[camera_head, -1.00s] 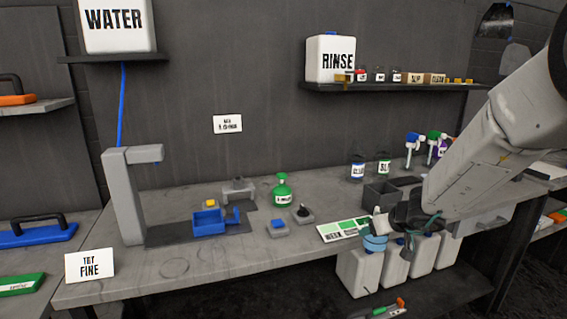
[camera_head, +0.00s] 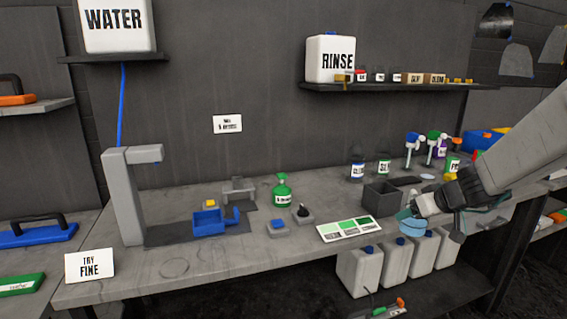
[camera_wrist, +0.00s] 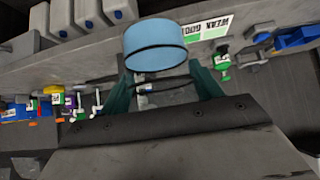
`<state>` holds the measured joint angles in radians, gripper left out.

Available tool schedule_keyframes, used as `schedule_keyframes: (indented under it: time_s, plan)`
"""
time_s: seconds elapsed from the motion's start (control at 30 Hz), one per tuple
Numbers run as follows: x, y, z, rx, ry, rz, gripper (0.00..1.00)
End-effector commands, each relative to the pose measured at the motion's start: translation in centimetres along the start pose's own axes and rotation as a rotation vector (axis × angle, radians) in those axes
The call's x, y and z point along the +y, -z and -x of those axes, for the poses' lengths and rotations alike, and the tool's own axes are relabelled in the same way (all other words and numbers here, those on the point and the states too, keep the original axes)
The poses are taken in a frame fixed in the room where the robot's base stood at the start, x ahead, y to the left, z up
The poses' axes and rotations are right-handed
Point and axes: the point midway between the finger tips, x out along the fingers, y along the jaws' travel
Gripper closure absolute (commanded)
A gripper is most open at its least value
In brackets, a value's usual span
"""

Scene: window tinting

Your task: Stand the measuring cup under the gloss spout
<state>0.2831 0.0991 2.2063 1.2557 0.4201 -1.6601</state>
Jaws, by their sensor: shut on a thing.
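My gripper (camera_head: 432,213) is shut on a light blue cup (camera_head: 412,226), which looks like the measuring cup. The cup is round with a dark band, held near the front edge of the bench at right. In the wrist view the cup (camera_wrist: 155,45) shows at the ends of the teal fingers (camera_wrist: 162,82); the exact grip point is partly unclear. A grey tower (camera_head: 125,195) with an overhanging arm stands at the left of the bench, with a small blue tip under its end. I can read no gloss label, so I cannot tell which spout is the gloss one.
A blue tray (camera_head: 208,223), a green bottle (camera_head: 282,192) and a green-striped card (camera_head: 349,229) are on the bench. A dark grey bin (camera_head: 381,196) and spray bottles (camera_head: 411,150) stand behind the cup. White jugs (camera_head: 359,273) are below.

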Motion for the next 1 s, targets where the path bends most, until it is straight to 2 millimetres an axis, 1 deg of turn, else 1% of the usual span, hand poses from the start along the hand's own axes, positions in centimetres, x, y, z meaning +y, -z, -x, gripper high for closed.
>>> schedule_keyframes:
  time_s: [0.03, 0.1, 0.27, 0.3, 0.5, 0.7, 0.83, 1.0]
  plan:
    - [0.3, -0.1, 1.1, 0.002, 0.006, 0.009, 0.63]
    - [0.4, -0.4, 2.5, -0.002, 0.023, 0.026, 0.63]
    - [-0.2, -1.4, 5.5, -0.001, 0.081, 0.083, 0.63]
    - [-0.4, -1.7, 6.2, -0.002, 0.094, 0.096, 0.63]
    - [-2.4, -3.9, 9.0, -0.002, 0.178, 0.18, 0.63]
    - [-5.0, -6.4, 10.7, -0.003, 0.266, 0.265, 0.63]
    - [-6.7, -7.8, 11.0, -0.004, 0.316, 0.314, 0.63]
    - [-8.2, -8.9, 11.4, -0.002, 0.358, 0.357, 0.63]
